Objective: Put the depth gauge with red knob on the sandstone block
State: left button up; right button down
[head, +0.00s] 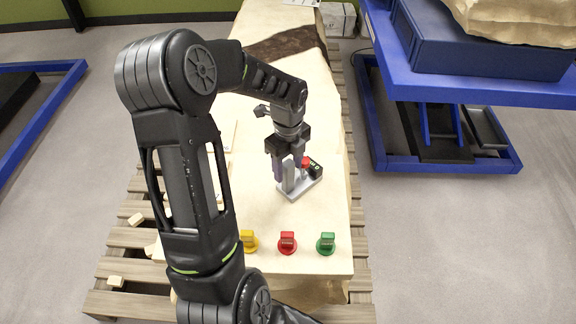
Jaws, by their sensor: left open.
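A depth gauge (296,190) with a flat grey base, a grey upright, a red knob (306,162) and a small dark box stands on a pale slab, which looks like the sandstone block (320,212). The slab is long, has a dark band across its far part and lies on a wooden pallet. My left gripper (289,161) is open, pointing down right at the gauge's upper part. Its fingers partly hide the gauge, and I cannot tell whether they touch it. My right gripper is not in view.
Yellow (249,241), red (287,243) and green (326,243) knobbed pieces stand in a row near the slab's front edge. Small pale chips lie on the pallet (122,238) at left. A blue lift table (480,85) stands at right. The slab right of the gauge is clear.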

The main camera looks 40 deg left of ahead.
pick_arm(q)
notch_tip(320, 180, up, 12)
dwell(0.5)
dwell(0.5)
